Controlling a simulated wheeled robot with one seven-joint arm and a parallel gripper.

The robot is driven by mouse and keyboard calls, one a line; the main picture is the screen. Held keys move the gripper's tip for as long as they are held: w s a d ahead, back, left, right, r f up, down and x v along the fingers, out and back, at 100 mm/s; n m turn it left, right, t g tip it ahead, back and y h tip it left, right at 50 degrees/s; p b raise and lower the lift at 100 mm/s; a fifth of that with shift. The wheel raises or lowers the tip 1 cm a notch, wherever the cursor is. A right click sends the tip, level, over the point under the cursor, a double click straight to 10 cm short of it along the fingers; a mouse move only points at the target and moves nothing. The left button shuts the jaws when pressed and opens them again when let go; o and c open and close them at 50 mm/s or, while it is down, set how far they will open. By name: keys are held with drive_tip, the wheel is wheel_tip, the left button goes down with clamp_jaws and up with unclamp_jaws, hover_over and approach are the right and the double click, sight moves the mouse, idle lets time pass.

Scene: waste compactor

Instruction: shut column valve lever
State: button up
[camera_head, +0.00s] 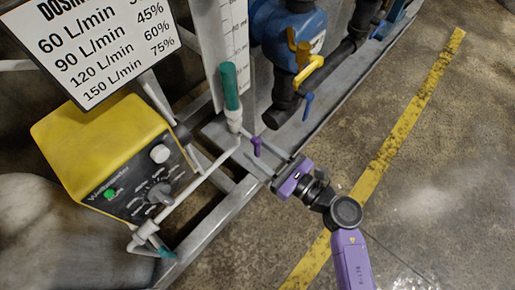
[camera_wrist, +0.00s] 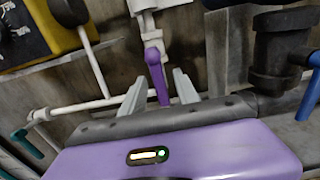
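A small purple lever (camera_head: 257,147) sits on the white pipe fitting below the upright scale column (camera_head: 235,40). In the wrist view the purple lever (camera_wrist: 158,80) hangs down from a white valve body (camera_wrist: 152,40), nearly upright in the picture. My gripper (camera_head: 272,160) points at it from the lower right in the head view. In the wrist view the two grey fingers of my gripper (camera_wrist: 159,75) are spread apart, one on each side of the lever. Neither finger visibly touches it; the exact depth between fingers and lever cannot be told.
A yellow control box (camera_head: 105,150) stands left, with a white pipe (camera_head: 195,185) beside it. A blue pump (camera_head: 290,35) with a yellow lever (camera_head: 309,71) and a blue lever (camera_head: 308,106) are behind. The grey frame (camera_head: 210,225) edges the open floor on the right.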

drive_tip(key=shift+w+a, duration=0.3)
drive_tip(key=shift+a, duration=0.1)
drive_tip(key=shift+c, duration=0.3)
clamp_jaws()
idle(1.0)
